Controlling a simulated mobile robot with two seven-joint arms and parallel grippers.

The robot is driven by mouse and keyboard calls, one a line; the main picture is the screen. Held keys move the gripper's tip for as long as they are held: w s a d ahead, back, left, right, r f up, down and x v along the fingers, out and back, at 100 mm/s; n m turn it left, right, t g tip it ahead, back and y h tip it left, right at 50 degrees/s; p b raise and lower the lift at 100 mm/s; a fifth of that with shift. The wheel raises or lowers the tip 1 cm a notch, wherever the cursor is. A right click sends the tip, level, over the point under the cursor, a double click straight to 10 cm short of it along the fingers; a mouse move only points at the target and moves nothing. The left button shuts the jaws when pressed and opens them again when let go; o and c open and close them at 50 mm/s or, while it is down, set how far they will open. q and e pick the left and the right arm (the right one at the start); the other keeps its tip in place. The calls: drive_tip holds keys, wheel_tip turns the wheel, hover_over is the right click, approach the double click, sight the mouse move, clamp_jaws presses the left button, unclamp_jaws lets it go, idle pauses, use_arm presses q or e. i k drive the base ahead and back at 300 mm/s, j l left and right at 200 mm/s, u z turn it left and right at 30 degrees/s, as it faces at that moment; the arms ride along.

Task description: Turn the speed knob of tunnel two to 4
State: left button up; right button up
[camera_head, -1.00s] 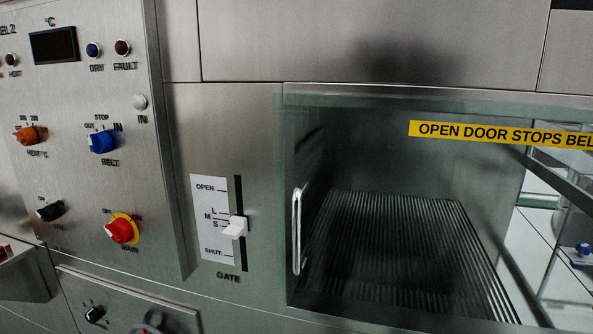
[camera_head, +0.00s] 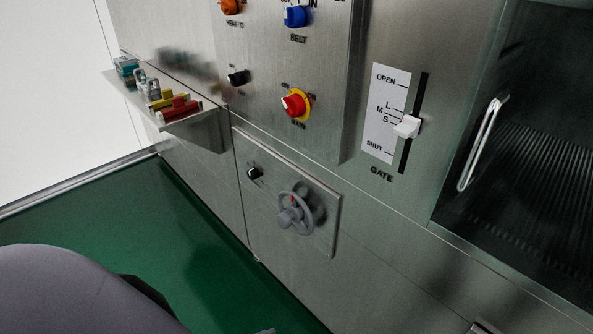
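No knob carries a readable "speed" label. A lower plate (camera_head: 320,238) holds a small black knob (camera_head: 254,173) with a pale mark and a grey handwheel (camera_head: 295,212) with a red mark. The upper control panel (camera_head: 335,100) holds an orange heat knob (camera_head: 231,6), a blue belt knob (camera_head: 295,16), a black knob (camera_head: 237,77) and a red knob on a yellow ring (camera_head: 296,103). Scale numbers around the black knobs cannot be read. Neither gripper shows clearly. A large grey rounded shape at the lower left is probably part of my arm.
A gate slider (camera_head: 407,127) stands near S, right of the panel. A door handle (camera_head: 482,145) is on the glass door at the right. A shelf (camera_head: 205,132) with several coloured items sticks out at the left. Green floor (camera_head: 190,255) lies open below.

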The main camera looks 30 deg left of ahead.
sight(253, 174)
drive_tip(key=u, duration=1.35)
